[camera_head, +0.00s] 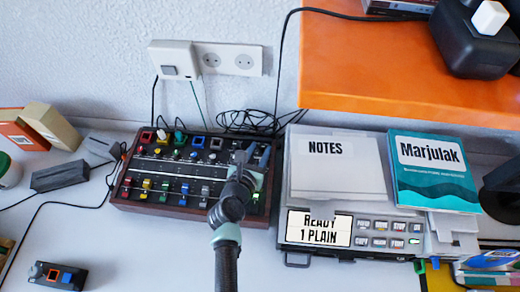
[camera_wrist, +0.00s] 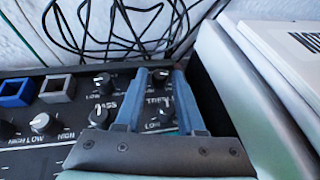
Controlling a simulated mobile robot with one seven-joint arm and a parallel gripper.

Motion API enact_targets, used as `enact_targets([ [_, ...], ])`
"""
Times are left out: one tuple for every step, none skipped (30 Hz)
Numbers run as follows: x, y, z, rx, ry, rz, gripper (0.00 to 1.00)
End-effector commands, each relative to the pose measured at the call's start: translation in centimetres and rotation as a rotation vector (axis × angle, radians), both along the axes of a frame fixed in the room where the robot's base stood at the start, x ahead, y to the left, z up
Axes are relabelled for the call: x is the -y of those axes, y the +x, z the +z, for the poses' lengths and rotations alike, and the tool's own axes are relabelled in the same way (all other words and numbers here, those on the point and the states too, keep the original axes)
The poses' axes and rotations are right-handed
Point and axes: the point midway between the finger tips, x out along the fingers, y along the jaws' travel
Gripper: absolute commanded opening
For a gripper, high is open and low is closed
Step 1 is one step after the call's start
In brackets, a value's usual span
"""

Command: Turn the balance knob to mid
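The dark control panel (camera_head: 125,188) with a wooden rim lies on the table in the head view. My gripper (camera_head: 253,156) is over its upper right corner. In the wrist view, my gripper (camera_wrist: 156,74) has its two blue fingers apart, with a black knob (camera_wrist: 160,77) showing between the tips. Contact cannot be told. A second knob (camera_wrist: 165,116) shows between the fingers nearer the palm. Left of the fingers are an upper knob (camera_wrist: 103,82) and a lower knob (camera_wrist: 99,116) near a BASS label. A partly hidden label reads like treble. No balance label is readable, so I cannot tell which knob it is.
A light grey machine (camera_head: 300,242) with a NOTES cover stands close at the panel's right. An orange shelf (camera_head: 390,70) overhangs the back right. Black cables (camera_head: 245,120) lie behind the panel. The table front (camera_head: 150,250) is mostly clear.

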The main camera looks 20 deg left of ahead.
Motion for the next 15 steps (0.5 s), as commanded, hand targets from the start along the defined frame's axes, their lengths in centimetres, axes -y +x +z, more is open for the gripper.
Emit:
enact_targets([
  [-0.01, 0.38, -0.23, 0.0, 0.0, -0.001, 0.38],
  [-0.02, 0.53, -0.26, 0.0, 0.0, -0.001, 0.38],
  [-0.03, 0.68, -0.28, 0.0, 0.0, -0.001, 0.38],
  [-0.04, 0.76, -0.3, 0.0, 0.0, 0.0, 0.38],
  [-0.05, 0.82, -0.32, 0.0, 0.0, 0.0, 0.38],
  [-0.05, 0.86, -0.33, 0.0, 0.0, 0.0, 0.38],
  [-0.05, 0.87, -0.33, 0.0, 0.0, 0.0, 0.38],
  [-0.04, 0.87, -0.33, 0.0, 0.0, 0.0, 0.38],
  [-0.04, 0.86, -0.32, 0.0, 0.0, 0.0, 0.38],
  [-0.05, 0.85, -0.32, 0.0, 0.0, 0.0, 0.38],
  [-0.04, 0.85, -0.31, 0.0, 0.0, 0.0, 0.38],
  [-0.04, 0.85, -0.31, 0.0, 0.0, 0.0, 0.38],
  [-0.05, 0.84, -0.3, 0.0, 0.0, 0.0, 0.34],
  [-0.05, 0.84, -0.3, 0.0, 0.0, 0.0, 0.29],
  [-0.05, 0.83, -0.31, 0.0, 0.0, 0.0, 0.22],
])
